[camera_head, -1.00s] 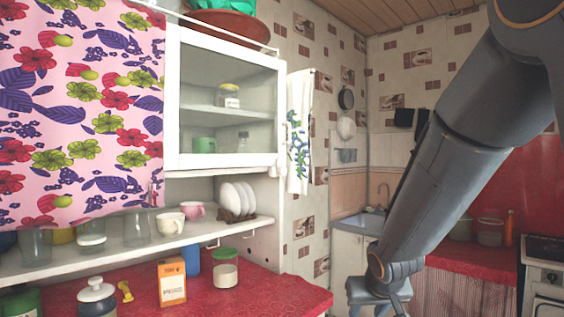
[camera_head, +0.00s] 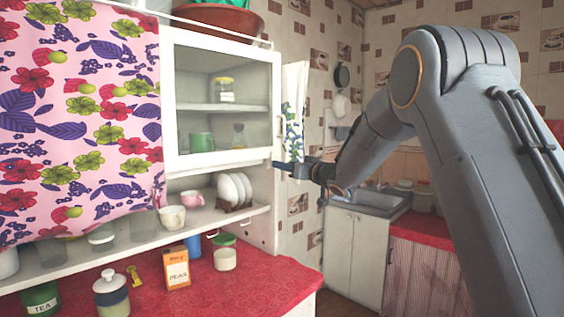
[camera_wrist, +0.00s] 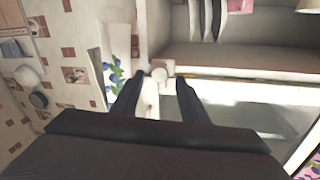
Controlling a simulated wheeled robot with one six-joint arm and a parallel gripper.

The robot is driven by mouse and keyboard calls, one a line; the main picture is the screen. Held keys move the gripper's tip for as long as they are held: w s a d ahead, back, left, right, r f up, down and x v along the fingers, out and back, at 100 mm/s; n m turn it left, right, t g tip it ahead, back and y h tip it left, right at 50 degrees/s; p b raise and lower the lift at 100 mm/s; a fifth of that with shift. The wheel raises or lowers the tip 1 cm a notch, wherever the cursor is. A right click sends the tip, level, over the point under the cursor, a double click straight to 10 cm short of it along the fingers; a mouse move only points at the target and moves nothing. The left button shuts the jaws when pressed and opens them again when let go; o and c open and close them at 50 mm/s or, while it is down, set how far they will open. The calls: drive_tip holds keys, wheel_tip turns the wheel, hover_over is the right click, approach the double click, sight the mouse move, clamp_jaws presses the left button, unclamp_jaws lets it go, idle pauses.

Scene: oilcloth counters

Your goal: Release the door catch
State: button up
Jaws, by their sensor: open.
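The wall cabinet has a glazed door with a white frame (camera_head: 222,158); it looks closed. In the wrist view a small white catch (camera_wrist: 162,68) sits on the cabinet edge, just beyond and between my fingertips. My gripper (camera_wrist: 159,82) is open, with one dark finger on each side of the catch's line. In the head view my gripper (camera_head: 278,165) is at the door's lower right corner, and the catch there is not clearly seen. I cannot tell whether the fingers touch it.
A patterned towel (camera_head: 295,110) hangs right beside the gripper. Below the door, an open shelf (camera_head: 150,244) holds plates (camera_head: 233,188), cups and glasses. The red counter (camera_head: 240,285) carries a carton (camera_head: 177,270) and jars. A floral curtain (camera_head: 80,120) covers the left side.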

drive_tip(key=shift+p+x, duration=0.4)
drive_tip(key=shift+x, duration=1.05)
clamp_jaws()
drive_tip(key=shift+n+b, duration=0.3)
drive_tip(key=shift+b, duration=0.2)
drive_tip(key=n+y+b, duration=0.1)
drive_tip(key=n+b, duration=0.5)
drive_tip(key=b, duration=0.1)
drive_tip(key=n+y+b, duration=0.1)
drive_tip(key=n+b, duration=0.5)
drive_tip(key=b, duration=0.1)
drive_tip(key=n+y+b, duration=0.1)
drive_tip(key=n+b, duration=0.6)
drive_tip(key=b, duration=0.1)
drive_tip(key=shift+d+f+g+y, duration=0.1)
drive_tip(key=shift+f+g+y, duration=0.05)
drive_tip(key=shift+g+y, duration=0.2)
drive_tip(key=shift+n, duration=0.4)
